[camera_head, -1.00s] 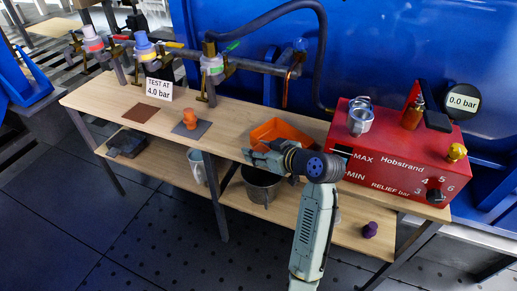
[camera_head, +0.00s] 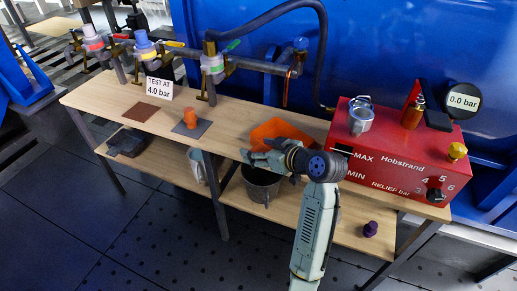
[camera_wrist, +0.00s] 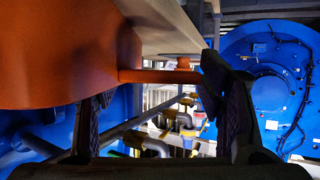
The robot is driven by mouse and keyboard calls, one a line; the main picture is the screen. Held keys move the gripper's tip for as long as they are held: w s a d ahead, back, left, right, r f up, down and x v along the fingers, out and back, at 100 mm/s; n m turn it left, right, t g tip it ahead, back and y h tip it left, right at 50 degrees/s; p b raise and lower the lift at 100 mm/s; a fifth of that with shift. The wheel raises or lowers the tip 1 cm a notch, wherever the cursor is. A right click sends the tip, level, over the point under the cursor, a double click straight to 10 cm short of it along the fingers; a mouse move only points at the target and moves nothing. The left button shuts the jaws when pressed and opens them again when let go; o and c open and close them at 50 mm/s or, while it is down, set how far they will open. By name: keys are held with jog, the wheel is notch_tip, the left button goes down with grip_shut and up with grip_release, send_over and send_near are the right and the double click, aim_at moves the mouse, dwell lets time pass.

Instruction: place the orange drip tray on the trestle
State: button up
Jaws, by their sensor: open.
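The orange drip tray (camera_head: 281,130) lies on the wooden bench top, left of the red box. My gripper (camera_head: 252,156) is at the bench's front edge beside the tray, partly covering its near side. In the wrist view an orange body (camera_wrist: 60,50) fills the upper left, and a thin orange bar reaches from it across the gap between my open fingers (camera_wrist: 160,92). I cannot tell whether the fingers touch it. A low wooden-topped table (camera_head: 54,27) stands at the far upper left; I cannot tell whether it is the trestle.
The red box (camera_head: 385,160) with knobs and gauge stands right of the tray. An orange object on a grey mat (camera_head: 191,128), a brown mat (camera_head: 140,112) and a sign (camera_head: 159,89) are left. A bucket (camera_head: 262,185) stands below. Pipes run behind.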

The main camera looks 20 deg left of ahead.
jog(key=b+v, duration=0.1)
jog(key=v, duration=1)
jog(key=shift+s+d, duration=0.15)
jog(key=shift+d, duration=0.1)
